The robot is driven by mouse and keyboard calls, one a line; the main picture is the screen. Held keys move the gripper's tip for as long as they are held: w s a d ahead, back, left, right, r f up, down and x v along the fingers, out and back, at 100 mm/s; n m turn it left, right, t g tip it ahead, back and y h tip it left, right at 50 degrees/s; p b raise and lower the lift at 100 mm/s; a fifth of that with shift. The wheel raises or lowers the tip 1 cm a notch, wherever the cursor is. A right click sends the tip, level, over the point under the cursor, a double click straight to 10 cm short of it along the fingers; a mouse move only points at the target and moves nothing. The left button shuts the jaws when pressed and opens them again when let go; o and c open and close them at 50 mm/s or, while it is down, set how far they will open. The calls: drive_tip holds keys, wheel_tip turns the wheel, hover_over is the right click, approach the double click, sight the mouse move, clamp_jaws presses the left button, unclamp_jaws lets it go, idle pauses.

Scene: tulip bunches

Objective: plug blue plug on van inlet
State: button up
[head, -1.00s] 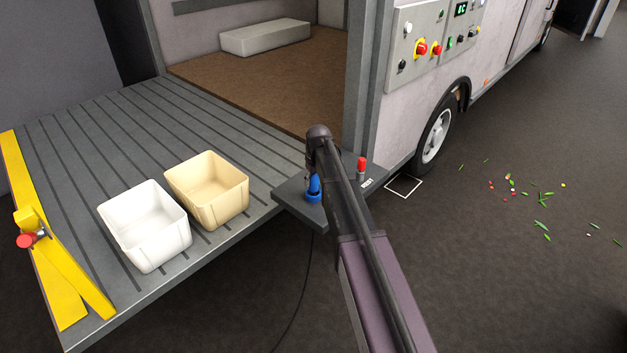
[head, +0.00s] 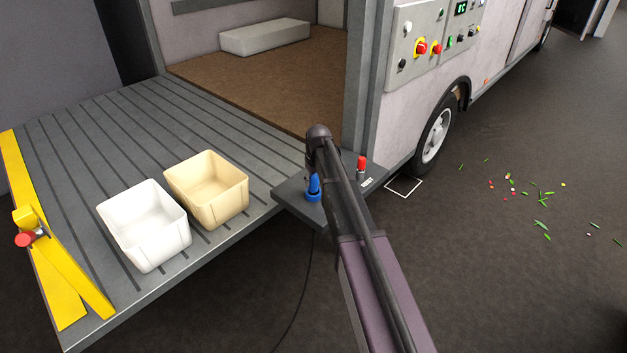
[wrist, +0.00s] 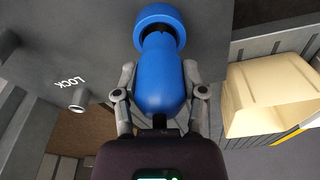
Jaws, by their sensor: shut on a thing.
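The blue plug (head: 314,184) stands upright at a blue ring-shaped inlet (head: 313,197) on the grey shelf at the van's rear corner. In the wrist view the blue plug (wrist: 161,80) points at the blue inlet ring (wrist: 158,20), its front end at the dark opening. I cannot tell how deep it sits. My gripper (wrist: 160,72) is shut on the plug, one finger on each side. In the head view my arm hides most of the gripper.
A red-topped post (head: 361,164) stands beside the inlet on the grey shelf (head: 290,193). A LOCK label (wrist: 71,83) shows in the wrist view. White (head: 145,258) and cream (head: 212,217) bins stand on the ramp to the left. A thin cable hangs below.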

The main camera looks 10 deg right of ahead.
drive_tip(key=shift+f+b, duration=1.35)
drive_tip(key=o, duration=1.3)
drive_tip(key=shift+c, duration=0.2)
drive_tip(key=shift+r, duration=0.1)
drive_tip(key=shift+r+p, duration=2.45)
drive_tip(key=shift+p, duration=0.15)
drive_tip(key=s+r+m+p, duration=0.2)
drive_tip(key=s+r+p, duration=0.1)
drive_tip(key=s, duration=1.1)
drive_tip(key=s+r+m+g+p, duration=0.1)
drive_tip(key=s+r+p, duration=0.3)
drive_tip(key=s, duration=1.1)
drive_tip(key=shift+m+g+h, duration=0.3)
drive_tip(key=shift+m, duration=0.3)
